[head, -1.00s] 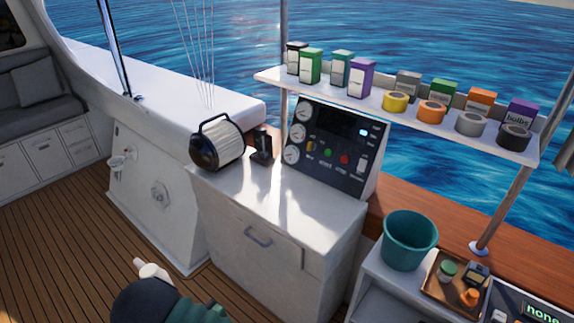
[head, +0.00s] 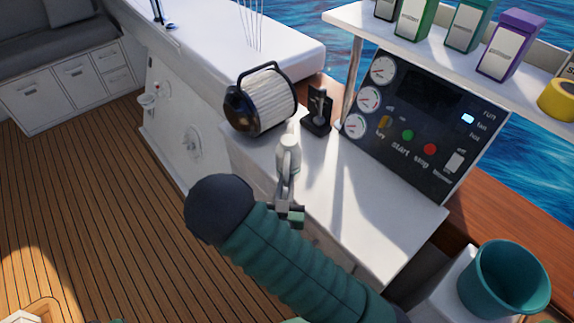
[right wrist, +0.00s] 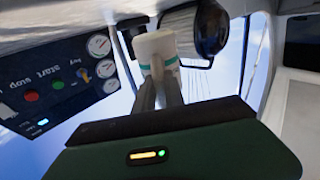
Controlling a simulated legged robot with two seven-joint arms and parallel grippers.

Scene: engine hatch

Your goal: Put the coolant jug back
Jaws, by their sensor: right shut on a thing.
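A small white jug with a teal band (head: 289,150), which I take for the coolant jug, is in my right gripper (head: 286,184). It is over the left part of the white counter (head: 345,205), just in front of the caged white cylinder. I cannot tell whether its base touches the counter. The right wrist view shows the jug (right wrist: 154,45) between the finger ends (right wrist: 159,76), with its lower part toward the counter. The fingers are shut on it. My left gripper is not in view.
A pleated white cylinder with black handle (head: 265,100) and a black stand (head: 318,112) are close behind the jug. A gauge panel (head: 425,125) rises behind the counter. A shelf of boxes (head: 400,28) overhangs it. A teal bucket (head: 505,280) stands right. The counter's middle is clear.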

